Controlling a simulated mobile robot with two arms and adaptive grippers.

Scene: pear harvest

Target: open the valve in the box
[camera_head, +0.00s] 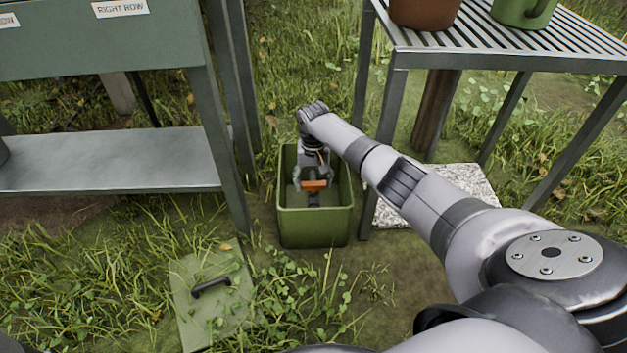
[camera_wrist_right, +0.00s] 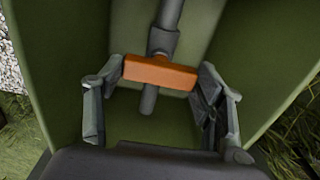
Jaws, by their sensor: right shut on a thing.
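The green box (camera_head: 314,226) stands open on the ground in the middle of the head view. Its inner wall (camera_wrist_right: 262,70) fills much of the right wrist view. The valve has an orange bar handle (camera_head: 313,185) on a dark grey pipe; the handle (camera_wrist_right: 160,72) lies crosswise over the pipe (camera_wrist_right: 168,20) in the wrist view. My right gripper (camera_head: 312,178) reaches down into the box. Its fingers (camera_wrist_right: 162,88) are shut on the orange handle, one at each end. My left gripper is not in view.
A green lid (camera_head: 215,300) with a black handle lies on the grass at front left. A metal table (camera_head: 110,160) stands left of the box. A slatted table (camera_head: 480,62) with pots stands at right, with a speckled slab (camera_head: 470,183) below it.

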